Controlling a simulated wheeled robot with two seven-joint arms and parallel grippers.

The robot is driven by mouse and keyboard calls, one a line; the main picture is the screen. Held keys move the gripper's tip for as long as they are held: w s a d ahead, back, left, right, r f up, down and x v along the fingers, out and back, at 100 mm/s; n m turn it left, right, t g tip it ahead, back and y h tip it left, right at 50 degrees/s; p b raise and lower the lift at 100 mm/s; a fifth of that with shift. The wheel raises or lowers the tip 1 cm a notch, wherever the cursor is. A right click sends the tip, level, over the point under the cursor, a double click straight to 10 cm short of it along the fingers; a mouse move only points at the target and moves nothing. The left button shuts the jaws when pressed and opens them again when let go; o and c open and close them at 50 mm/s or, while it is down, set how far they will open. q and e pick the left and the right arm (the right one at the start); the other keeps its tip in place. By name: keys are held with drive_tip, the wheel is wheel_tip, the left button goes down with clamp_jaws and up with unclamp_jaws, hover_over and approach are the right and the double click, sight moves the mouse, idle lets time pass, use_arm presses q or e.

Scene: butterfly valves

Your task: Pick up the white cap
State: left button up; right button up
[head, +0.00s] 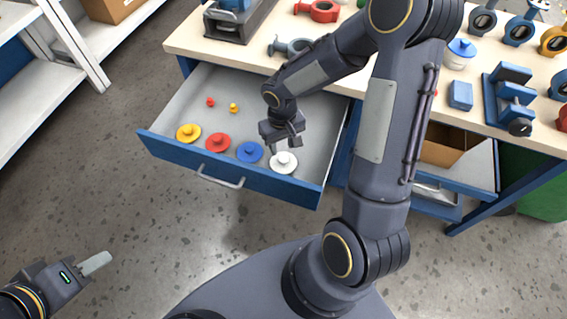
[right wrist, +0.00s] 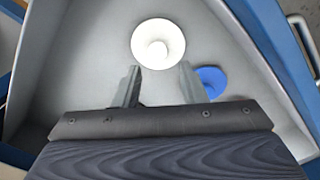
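The white cap (head: 283,162) is a round disc with a small knob, lying in the open drawer (head: 180,105) near its front right corner. It also shows in the right wrist view (right wrist: 158,44), just beyond the fingertips. My right gripper (head: 290,143) is over the drawer just behind the white cap. In the right wrist view its two fingers (right wrist: 158,80) are apart with nothing between them. My left gripper (head: 95,263) is at the lower left, over the floor and away from the drawer; whether its fingers are apart is not clear.
Blue (head: 249,151), red (head: 217,142) and yellow (head: 188,133) caps lie in a row left of the white one. Small red (head: 210,101) and yellow (head: 233,107) pieces lie further back. The workbench (head: 240,56) above holds valves and a vise. The drawer's front wall (head: 230,172) stands close to the caps.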

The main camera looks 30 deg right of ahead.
sight(283, 158)
wheel_tip(283, 158, down, 6)
drive_tip(key=shift+s+d+f+b, duration=0.1)
drive_tip(key=shift+d+f+b, duration=0.1)
drive_tip(key=shift+b, duration=0.25)
drive_tip(key=shift+c, duration=0.2)
clamp_jaws()
drive_tip(key=shift+r, duration=0.15)
